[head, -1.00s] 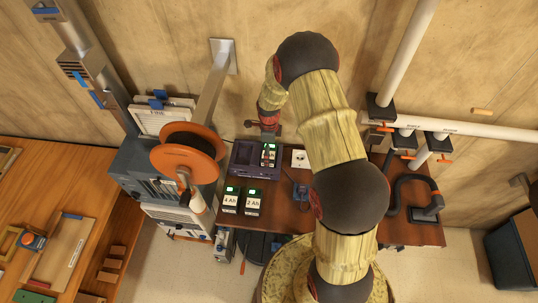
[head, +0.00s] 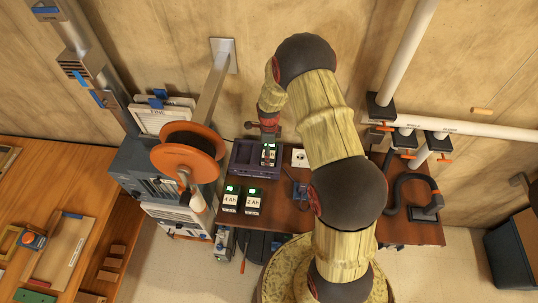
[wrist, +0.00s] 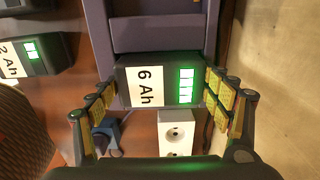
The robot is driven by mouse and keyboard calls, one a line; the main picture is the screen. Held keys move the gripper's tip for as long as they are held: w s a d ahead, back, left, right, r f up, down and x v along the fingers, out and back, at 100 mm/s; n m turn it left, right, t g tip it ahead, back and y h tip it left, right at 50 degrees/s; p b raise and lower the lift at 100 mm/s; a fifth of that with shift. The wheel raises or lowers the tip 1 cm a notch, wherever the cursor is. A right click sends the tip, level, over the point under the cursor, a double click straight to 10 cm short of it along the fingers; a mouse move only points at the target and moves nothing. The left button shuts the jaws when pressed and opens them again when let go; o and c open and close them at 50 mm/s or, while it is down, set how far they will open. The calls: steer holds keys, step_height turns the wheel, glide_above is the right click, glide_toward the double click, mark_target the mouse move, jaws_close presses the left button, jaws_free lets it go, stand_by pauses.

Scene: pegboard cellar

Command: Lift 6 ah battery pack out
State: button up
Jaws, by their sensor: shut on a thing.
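The 6 Ah battery pack (wrist: 148,86) is a dark block with a white label and green lit bars, seen close in the wrist view. My gripper (wrist: 161,92) is shut on it, with a padded finger against each end. In the head view the pack (head: 268,155) is at the right side of the purple charger (head: 243,160), below my wrist. The charger (wrist: 158,35) also shows behind the pack in the wrist view. I cannot tell how far the pack's underside is from the charger.
The 4 Ah pack (head: 230,201) and 2 Ah pack (head: 253,201) stand on the brown bench (head: 285,220) in front of the charger. A white socket (head: 299,158) and a small blue item (head: 299,190) are to the right. An orange reel (head: 188,153) stands close at left.

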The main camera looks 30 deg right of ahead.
steer(key=shift+c, duration=0.7)
steer(key=shift+w+r, duration=0.1)
steer(key=shift+r, duration=0.05)
steer(key=shift+r, duration=0.65)
steer(key=s+r, duration=0.1)
steer(key=r, duration=0.1)
steer(key=s+a+r, duration=0.1)
steer(key=s+r, duration=0.1)
steer(key=r, duration=0.1)
steer(key=s+a+r+b, duration=0.1)
steer(key=r, duration=0.1)
steer(key=shift+s+r, duration=0.35)
steer(key=shift+s, duration=0.05)
steer(key=s+a+r, duration=0.3)
steer(key=s, duration=0.5)
steer(key=shift+s+a+r+b, duration=0.15)
steer(key=shift+a+r+b, duration=0.05)
steer(key=shift+r+b, duration=0.2)
